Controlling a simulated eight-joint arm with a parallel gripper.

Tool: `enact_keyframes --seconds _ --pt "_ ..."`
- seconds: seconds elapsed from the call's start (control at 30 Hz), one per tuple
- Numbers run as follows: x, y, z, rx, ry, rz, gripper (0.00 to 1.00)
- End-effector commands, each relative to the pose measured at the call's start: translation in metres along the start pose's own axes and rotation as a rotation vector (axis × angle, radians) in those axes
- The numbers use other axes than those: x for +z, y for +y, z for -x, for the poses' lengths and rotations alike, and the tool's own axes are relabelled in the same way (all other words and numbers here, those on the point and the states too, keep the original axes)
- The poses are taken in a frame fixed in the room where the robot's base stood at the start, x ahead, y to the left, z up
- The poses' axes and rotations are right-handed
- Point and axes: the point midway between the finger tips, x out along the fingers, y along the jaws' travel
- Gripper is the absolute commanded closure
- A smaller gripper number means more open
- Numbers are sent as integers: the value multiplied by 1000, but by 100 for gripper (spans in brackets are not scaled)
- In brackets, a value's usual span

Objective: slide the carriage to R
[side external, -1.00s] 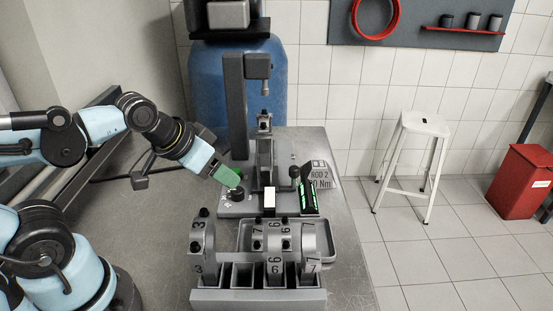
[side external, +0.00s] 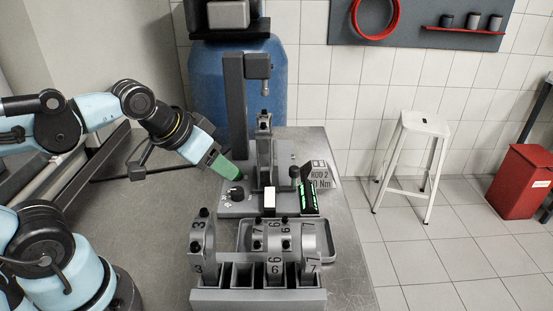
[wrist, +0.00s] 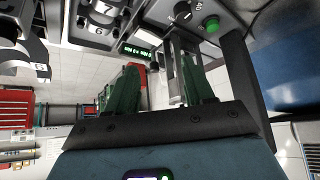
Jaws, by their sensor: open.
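The test fixture has a grey base (side external: 232,209) on the metal bench. An upright grey slide piece (side external: 264,160) stands on the base; I cannot tell for certain which part is the carriage. A block with a white face (side external: 269,198) sits at its front. A dark knob (side external: 236,193) is on the base's left side and also shows in the wrist view (wrist: 183,11), with a green button (wrist: 212,25) beside it. My gripper (side external: 239,173) has green fingers, just left of the slide piece and above the base. In the wrist view its fingers (wrist: 158,85) are apart, with nothing clearly held.
A tall dark column (side external: 236,105) rises close behind my gripper. A green-lit display (side external: 308,195) stands at the base's right. Numbered round parts (side external: 203,245) stand in a compartmented rack (side external: 258,297) in front.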

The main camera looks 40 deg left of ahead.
Motion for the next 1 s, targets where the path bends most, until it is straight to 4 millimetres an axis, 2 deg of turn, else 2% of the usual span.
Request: enact_keyframes --seconds 0.37,0.77,1.0 --pt "-50 0 71 0 0 0 47" --pt "-106 7 68 8 -164 -88 47" --pt "-150 15 48 18 -305 -163 47"
